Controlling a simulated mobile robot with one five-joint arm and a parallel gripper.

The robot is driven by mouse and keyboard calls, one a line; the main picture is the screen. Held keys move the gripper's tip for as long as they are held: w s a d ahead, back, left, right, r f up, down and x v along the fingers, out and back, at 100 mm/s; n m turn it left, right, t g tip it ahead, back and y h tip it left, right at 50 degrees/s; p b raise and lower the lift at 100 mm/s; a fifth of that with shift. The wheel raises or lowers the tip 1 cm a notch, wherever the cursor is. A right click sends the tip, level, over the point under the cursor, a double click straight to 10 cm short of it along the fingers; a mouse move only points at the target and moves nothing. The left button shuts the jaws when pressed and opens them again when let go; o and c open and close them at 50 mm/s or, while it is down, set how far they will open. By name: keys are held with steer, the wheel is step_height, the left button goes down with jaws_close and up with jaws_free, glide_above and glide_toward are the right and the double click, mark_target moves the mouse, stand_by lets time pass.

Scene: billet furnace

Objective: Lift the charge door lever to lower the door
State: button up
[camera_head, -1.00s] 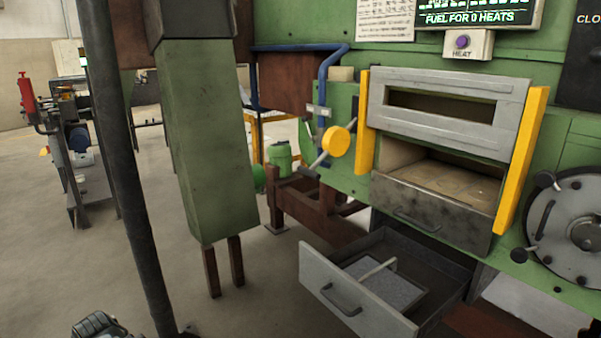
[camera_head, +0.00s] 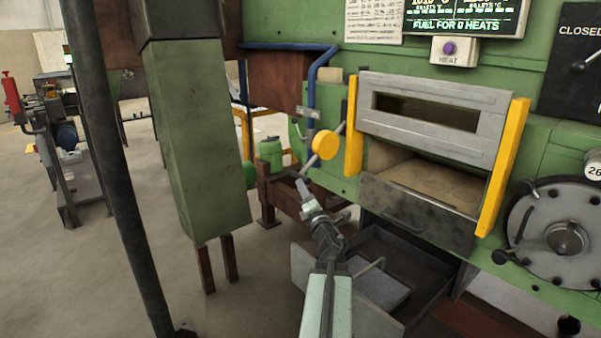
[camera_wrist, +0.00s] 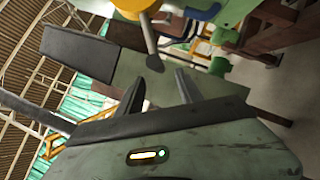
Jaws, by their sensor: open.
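The charge door lever is a thin grey rod through a round yellow hub (camera_head: 325,145), left of the furnace mouth; its handle end slants down to the left. In the wrist view the lever rod (camera_wrist: 149,35) ends in a dark knob (camera_wrist: 155,62), just ahead of and between my fingertips. My gripper (camera_head: 302,186) is open and empty, right by the lever's lower end; contact cannot be told. It also shows in the wrist view (camera_wrist: 160,85). The grey slotted charge door (camera_head: 430,112) sits raised between yellow guides, with the opening below it uncovered.
An open drawer (camera_head: 305,272) juts out below the furnace mouth, behind my arm. A green column (camera_head: 195,140) and a dark post (camera_head: 110,170) stand to the left. A blue pipe (camera_head: 312,85) runs above the lever. A round hatch (camera_head: 567,238) is at right.

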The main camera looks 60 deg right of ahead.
steer(key=shift+n+y, duration=0.3)
steer(key=shift+n, duration=0.4)
steer(key=x, duration=0.2)
steer(key=p+x, duration=0.1)
steer(key=x, duration=0.4)
steer(key=shift+s+d+r+p, duration=0.25)
steer(key=shift+r+p, duration=0.1)
steer(key=shift+p, duration=0.05)
jaws_close()
stand_by(0.4)
